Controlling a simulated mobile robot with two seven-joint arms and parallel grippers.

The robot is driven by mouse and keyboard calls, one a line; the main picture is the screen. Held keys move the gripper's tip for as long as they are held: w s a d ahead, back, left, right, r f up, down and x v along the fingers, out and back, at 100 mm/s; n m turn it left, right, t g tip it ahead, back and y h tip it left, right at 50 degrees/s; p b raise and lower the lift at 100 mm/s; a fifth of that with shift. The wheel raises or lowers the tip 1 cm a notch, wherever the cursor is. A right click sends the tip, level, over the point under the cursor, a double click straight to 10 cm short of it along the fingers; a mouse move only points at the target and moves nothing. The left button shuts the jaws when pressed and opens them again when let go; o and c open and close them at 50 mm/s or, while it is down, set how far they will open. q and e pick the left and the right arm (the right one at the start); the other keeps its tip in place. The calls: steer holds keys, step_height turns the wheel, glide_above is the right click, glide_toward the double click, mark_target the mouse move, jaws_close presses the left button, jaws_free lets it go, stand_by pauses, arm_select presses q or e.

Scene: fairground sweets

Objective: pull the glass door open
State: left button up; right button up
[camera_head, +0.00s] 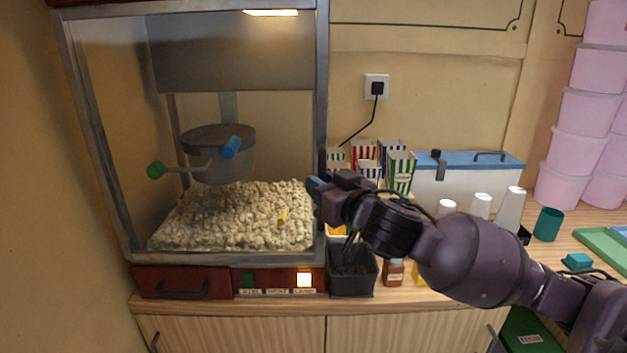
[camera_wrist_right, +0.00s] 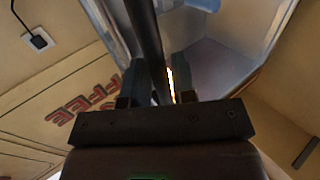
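The popcorn machine's glass door (camera_head: 112,130) is the framed front pane, and it looks shut. Popcorn and a kettle show behind it. My right gripper (camera_head: 318,190) is at the door's right edge, about halfway to low on its height. In the wrist view, a dark upright bar (camera_wrist_right: 145,30), seemingly the door handle, runs between the two fingers of my right gripper (camera_wrist_right: 158,82). The fingers stand apart, with a thin bright gap between the bar and the right finger. In the head view the handle is hidden by my gripper. My left gripper is not in view.
Striped popcorn boxes (camera_head: 401,170), a dark bin (camera_head: 352,272) and a brown bottle (camera_head: 393,272) stand right of the machine, close to my right arm. A white box with a blue lid (camera_head: 470,160), white cups (camera_head: 510,208) and pink tubs (camera_head: 585,115) are farther right.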

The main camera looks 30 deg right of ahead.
steer(key=shift+w, duration=0.1)
jaws_close()
steer(key=shift+a, duration=0.1)
stand_by(0.4)
